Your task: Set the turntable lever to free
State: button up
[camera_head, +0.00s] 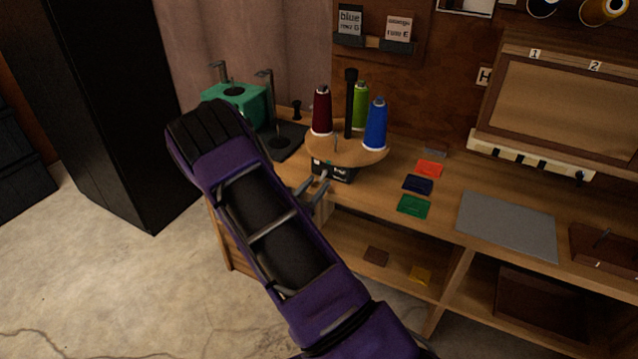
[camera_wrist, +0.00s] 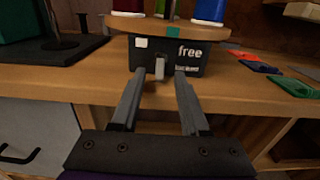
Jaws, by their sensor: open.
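The turntable (camera_head: 357,151) is a round wooden disc on a black base (camera_head: 335,170), carrying dark red, green and blue thread cones around a black post. In the wrist view the base (camera_wrist: 190,60) shows the word "free" at its right and a pale square at its left. A small grey lever (camera_wrist: 159,68) stands out from the base's front, left of "free". My gripper (camera_wrist: 159,75) is open, its two fingers pointing at the base on either side of the lever; I cannot tell whether either touches it. In the head view my gripper (camera_head: 312,188) is partly hidden by my arm.
A green device (camera_head: 235,98) and a dark plate with a post (camera_head: 280,140) stand left of the turntable. Coloured cards (camera_head: 414,206) and a grey mat (camera_head: 507,225) lie to the right. The wooden bench edge (camera_wrist: 50,86) runs below the base.

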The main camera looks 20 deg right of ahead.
jog(key=shift+x, duration=0.9)
jog(key=shift+c, duration=0.2)
grip_shut()
